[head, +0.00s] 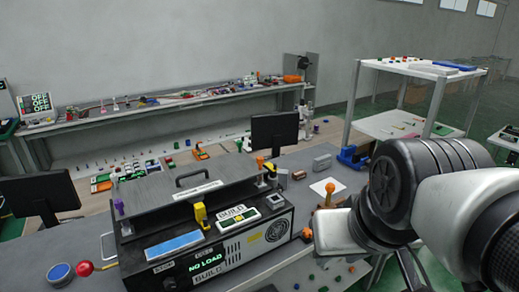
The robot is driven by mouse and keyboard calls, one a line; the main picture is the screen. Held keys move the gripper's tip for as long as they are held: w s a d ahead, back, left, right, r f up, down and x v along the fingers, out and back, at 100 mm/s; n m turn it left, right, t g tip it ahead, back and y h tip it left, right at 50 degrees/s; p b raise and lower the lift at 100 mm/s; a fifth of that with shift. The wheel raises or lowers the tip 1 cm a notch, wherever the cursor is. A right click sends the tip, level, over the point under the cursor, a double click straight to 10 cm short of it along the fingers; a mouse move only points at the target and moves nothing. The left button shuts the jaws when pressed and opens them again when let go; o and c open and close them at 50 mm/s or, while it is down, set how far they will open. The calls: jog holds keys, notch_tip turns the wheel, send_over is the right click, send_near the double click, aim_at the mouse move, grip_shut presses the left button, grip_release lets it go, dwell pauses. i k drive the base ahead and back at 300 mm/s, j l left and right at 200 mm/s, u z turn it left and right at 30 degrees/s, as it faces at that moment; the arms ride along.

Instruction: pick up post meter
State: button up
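I cannot tell for certain which object is the post meter. An orange hand-held meter-like device (200,152) lies on the workbench behind the large machine. A second orange and green device (103,183) lies further left on the same bench. The large black and grey machine (205,225) in front has a "NO LOAD" display and a panel marked "BUILD". My arm comes in from the right, and its silver end part reaches the bench's right side. No gripper fingers show, so their opening and anything between them are hidden.
Yellow levers (199,213) and a purple knob (119,207) stand up from the machine. An orange-topped lever (329,194) stands by a white plate near my arm. Monitors (274,132) stand behind and at left. A red ball knob (84,268) is at front left. A shelf (420,68) stands at right.

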aim_at(283, 174)
jog(key=i+l+u, duration=0.35)
jog(key=l, duration=0.3)
jog(key=i+l+u, duration=0.15)
jog(key=l, duration=0.2)
jog(key=i+l+u, duration=0.15)
jog(key=l, duration=0.25)
jog(key=i+l+u, duration=0.2)
jog(key=l, duration=0.15)
jog(key=i+l+u, duration=0.15)
jog(key=l, duration=0.3)
jog(key=k+j, duration=0.05)
